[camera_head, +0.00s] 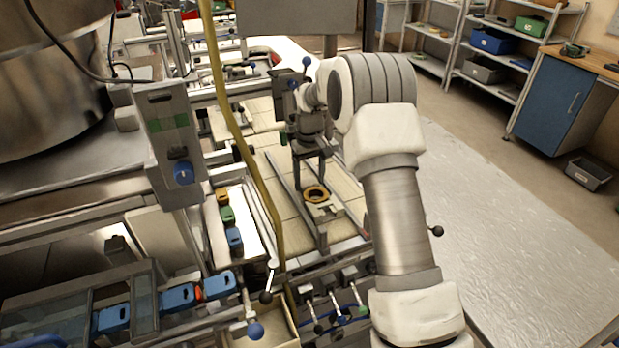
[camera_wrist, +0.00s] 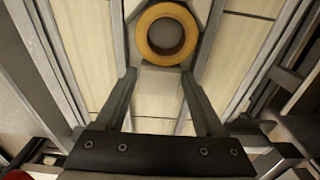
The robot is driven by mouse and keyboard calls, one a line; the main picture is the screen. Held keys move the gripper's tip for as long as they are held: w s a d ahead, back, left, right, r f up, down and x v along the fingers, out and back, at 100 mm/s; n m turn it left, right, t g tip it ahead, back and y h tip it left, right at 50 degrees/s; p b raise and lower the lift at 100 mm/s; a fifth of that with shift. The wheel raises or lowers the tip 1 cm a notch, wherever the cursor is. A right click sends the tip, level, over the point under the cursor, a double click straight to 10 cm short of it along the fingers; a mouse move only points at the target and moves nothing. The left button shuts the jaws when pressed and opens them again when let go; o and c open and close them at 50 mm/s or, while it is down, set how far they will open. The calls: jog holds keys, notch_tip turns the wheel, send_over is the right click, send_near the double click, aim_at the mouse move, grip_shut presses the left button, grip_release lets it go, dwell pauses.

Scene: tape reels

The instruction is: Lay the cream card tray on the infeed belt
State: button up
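A pale card tray (camera_head: 329,211) appears to lie on the cream-slatted infeed belt (camera_head: 281,210), between metal rails, in the head view. A yellow-orange tape reel (camera_head: 316,193) lies flat on it. The wrist view shows the reel (camera_wrist: 143,36) at top centre, with the pale tray (camera_wrist: 129,7) partly visible around it; the tray's full outline is unclear. My gripper (camera_head: 309,182) points down over the belt. In the wrist view its fingers (camera_wrist: 158,73) are spread apart with nothing gripped between them. The fingertips appear just short of the reel.
Metal rails flank the belt. A yellow hose (camera_head: 232,113) hangs to its left. Several coloured blocks sit left, including a blue one (camera_head: 234,240). Levers with knobs (camera_head: 266,297) stand at the near edge.

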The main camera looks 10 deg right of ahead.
jog(key=shift+o, duration=1.4)
jog(key=shift+r, duration=0.15)
jog(key=s+r+t, duration=0.1)
jog(key=s+r, duration=0.3)
jog(key=r, duration=0.6)
jog(key=s+r, duration=0.3)
jog(key=r, duration=0.8)
jog(key=s+r+m+t, duration=0.1)
jog(key=s+r+t, duration=0.15)
jog(key=s, duration=0.75)
jog(key=s+r+m+t, duration=0.1)
jog(key=s+r, duration=0.2)
jog(key=s, duration=0.7)
jog(key=s+f+t, duration=0.1)
jog(key=s+f, duration=0.3)
jog(key=s, duration=0.5)
jog(key=shift+s+f, duration=0.2)
